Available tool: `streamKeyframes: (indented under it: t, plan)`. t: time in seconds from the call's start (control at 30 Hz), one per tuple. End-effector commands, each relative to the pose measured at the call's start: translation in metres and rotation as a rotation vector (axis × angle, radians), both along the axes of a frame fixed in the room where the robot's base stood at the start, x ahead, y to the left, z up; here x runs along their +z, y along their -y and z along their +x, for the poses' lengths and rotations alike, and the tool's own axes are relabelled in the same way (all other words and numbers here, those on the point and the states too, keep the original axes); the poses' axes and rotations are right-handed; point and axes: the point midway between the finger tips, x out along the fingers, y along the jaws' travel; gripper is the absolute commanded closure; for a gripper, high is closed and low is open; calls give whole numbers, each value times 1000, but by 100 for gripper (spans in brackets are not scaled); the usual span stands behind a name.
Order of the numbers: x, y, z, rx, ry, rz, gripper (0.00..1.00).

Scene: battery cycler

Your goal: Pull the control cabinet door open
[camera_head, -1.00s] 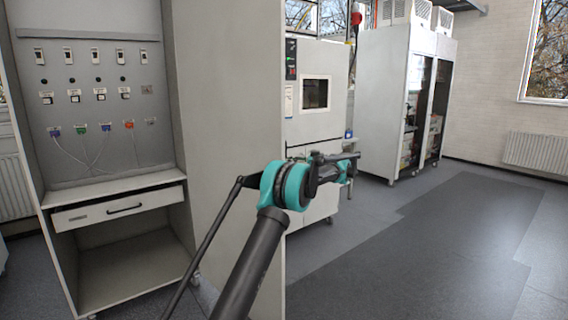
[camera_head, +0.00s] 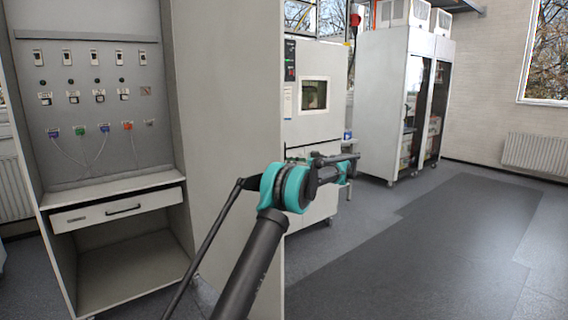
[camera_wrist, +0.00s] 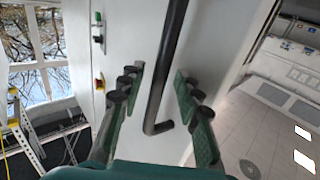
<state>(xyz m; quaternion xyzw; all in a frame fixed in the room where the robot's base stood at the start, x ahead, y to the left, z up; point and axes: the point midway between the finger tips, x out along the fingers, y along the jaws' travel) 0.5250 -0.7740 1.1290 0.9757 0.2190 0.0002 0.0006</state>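A dark bar handle (camera_wrist: 172,60) stands out from a pale door panel (camera_wrist: 135,35) in the wrist view. The handle runs from the top edge down to a bent lower end. My gripper (camera_wrist: 158,88) is open, with its green-padded fingers on either side of the handle. A gap shows between the handle and each finger, so it is not gripped. In the head view a tall grey cabinet (camera_head: 222,130) stands at left, its plain side panel partly behind my arm. I cannot tell in the head view where the handle is.
The cabinet's open front shows a socket panel (camera_head: 100,70), a drawer (camera_head: 118,210) and an empty lower bay. A test chamber (camera_head: 313,110) and a glass-doored cabinet (camera_head: 385,100) stand behind. The floor (camera_head: 450,240) at right is clear.

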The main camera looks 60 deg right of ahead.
Motion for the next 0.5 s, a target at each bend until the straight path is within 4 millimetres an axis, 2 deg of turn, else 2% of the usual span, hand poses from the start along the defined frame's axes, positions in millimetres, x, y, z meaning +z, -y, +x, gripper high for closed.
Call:
streamKeyframes:
  t: [0.5]
  plan:
    - [0,30,-62,-2,0,0,66]
